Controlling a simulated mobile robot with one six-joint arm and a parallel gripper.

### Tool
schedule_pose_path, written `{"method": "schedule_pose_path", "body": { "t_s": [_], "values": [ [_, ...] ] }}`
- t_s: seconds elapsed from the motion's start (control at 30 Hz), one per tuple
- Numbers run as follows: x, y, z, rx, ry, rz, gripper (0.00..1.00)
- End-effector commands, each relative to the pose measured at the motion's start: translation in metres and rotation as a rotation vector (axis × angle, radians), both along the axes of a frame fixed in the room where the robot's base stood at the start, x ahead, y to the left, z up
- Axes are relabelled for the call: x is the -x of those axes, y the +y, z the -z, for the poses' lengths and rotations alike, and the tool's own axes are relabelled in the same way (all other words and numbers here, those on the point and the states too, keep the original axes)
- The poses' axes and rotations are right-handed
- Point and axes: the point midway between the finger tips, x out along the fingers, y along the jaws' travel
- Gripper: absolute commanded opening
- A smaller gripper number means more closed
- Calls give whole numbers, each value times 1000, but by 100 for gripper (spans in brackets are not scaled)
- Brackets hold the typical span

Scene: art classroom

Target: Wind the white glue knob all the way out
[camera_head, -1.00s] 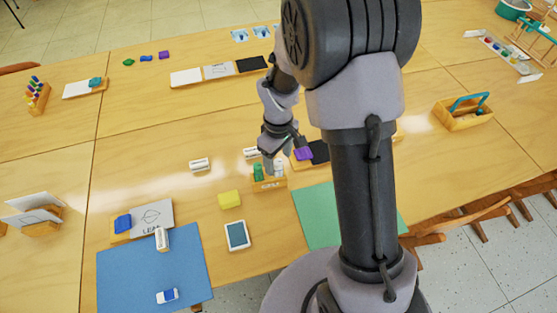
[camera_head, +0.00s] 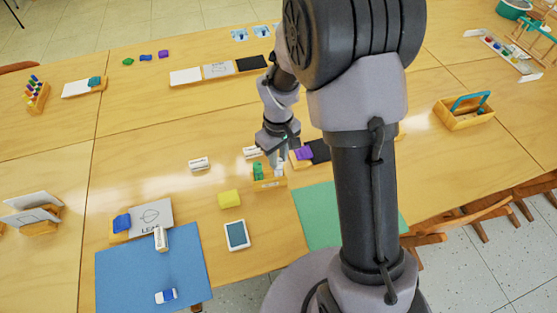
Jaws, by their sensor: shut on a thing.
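A small wooden holder (camera_head: 270,184) stands near the table's front edge, left of my arm's column. A green glue stick (camera_head: 258,171) stands upright at its left. A white glue stick with its white knob (camera_head: 279,170) stands at its right. My gripper (camera_head: 277,158) points down over the white one and is shut on it at the knob. The fingertips are small and partly hidden, so the exact grip and how far the knob is wound out cannot be seen.
A purple block (camera_head: 303,153) and a dark card (camera_head: 319,150) lie just right of my gripper. A yellow block (camera_head: 229,199), a small tablet-like card (camera_head: 237,235) and a green mat (camera_head: 318,215) lie in front.

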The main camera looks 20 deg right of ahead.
Motion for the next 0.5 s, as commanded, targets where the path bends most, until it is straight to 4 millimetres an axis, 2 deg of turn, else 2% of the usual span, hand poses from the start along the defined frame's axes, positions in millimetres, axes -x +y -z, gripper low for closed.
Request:
{"method": "schedule_pose_path", "body": {
  "t_s": [0.5],
  "values": [
    [0, 0, 1, 0, 0, 433, 7]
  ]
}}
